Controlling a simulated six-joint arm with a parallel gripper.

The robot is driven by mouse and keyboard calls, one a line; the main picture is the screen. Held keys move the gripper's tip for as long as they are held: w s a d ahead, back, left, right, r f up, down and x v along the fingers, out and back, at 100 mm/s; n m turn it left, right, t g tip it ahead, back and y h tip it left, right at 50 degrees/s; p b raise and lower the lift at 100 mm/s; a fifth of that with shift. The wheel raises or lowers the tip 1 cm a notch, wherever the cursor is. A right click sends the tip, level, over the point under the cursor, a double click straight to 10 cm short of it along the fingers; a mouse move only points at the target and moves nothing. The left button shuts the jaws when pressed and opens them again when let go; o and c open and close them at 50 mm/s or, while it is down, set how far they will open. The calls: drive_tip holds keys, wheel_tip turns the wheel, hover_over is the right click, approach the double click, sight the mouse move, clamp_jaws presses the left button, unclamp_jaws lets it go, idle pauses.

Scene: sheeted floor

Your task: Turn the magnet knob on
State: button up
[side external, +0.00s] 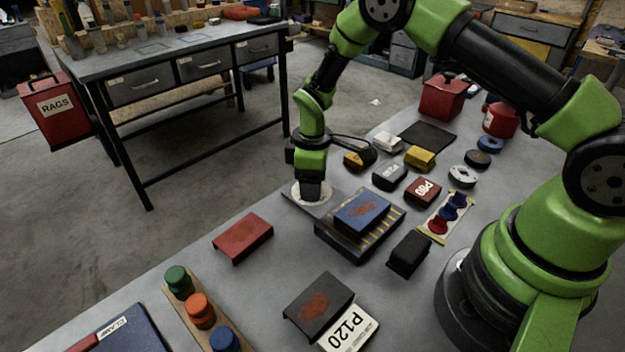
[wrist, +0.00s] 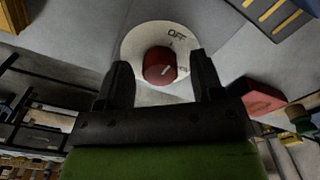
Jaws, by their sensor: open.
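The magnet knob (wrist: 159,66) is a red round knob on a white dial plate (wrist: 136,45) in the wrist view. "OFF" is printed on the dial above the knob; a second label at its right is partly hidden by a finger. A pale line on the knob slants up and right; I cannot tell its exact setting. My gripper (wrist: 162,72) is open, with one finger on each side of the knob; contact is not clear. In the side external view my gripper (side external: 311,190) points down over the white dial (side external: 296,194) and hides the knob.
Right of the dial, a blue block (side external: 362,212) lies on a dark, yellow-striped base (side external: 352,245). A red block (side external: 243,237) sits front left, and a black block (side external: 408,254) sits right. Several sanding blocks and discs lie farther back. A rack with coloured knobs (side external: 200,310) stands in front.

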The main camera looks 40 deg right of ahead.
drive_tip(key=shift+f, duration=0.2)
drive_tip(key=c, duration=0.9)
drive_tip(key=shift+c, duration=0.2)
